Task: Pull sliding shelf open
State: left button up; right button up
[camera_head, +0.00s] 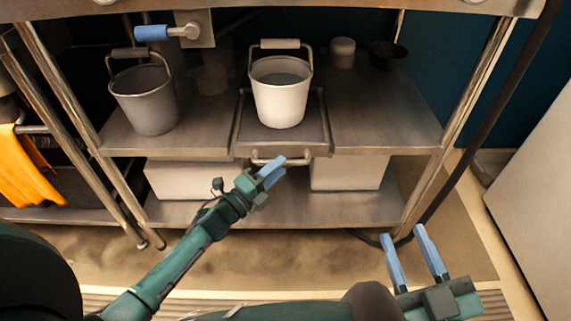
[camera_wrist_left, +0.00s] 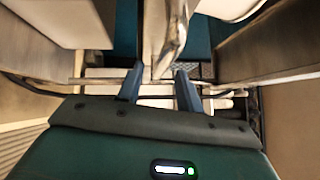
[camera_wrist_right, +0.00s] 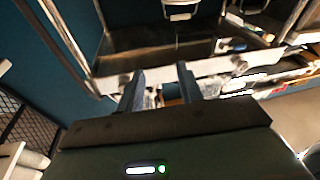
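The sliding shelf (camera_head: 237,137) is a dark tray in a metal frame, set in the middle of the steel shelf. A white bucket (camera_head: 280,92) with a raised handle stands on it. A bar handle (camera_head: 262,161) is at the shelf's front edge. My right gripper (camera_head: 408,245) is open and empty at the lower right, away from the shelf.
A grey bucket (camera_head: 146,98) stands left on the steel shelf (camera_head: 385,115); a white cup (camera_head: 343,52) and black bowl (camera_head: 387,54) stand at the right. White boxes (camera_head: 348,173) sit on the lower shelf. An orange cloth (camera_head: 22,165) hangs left. The floor in front is clear.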

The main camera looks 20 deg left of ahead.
pick_arm(q)
jog(key=shift+b+x, duration=0.3)
jog(key=shift+x, duration=1.5)
jog(key=shift+c, duration=0.6)
grip_shut()
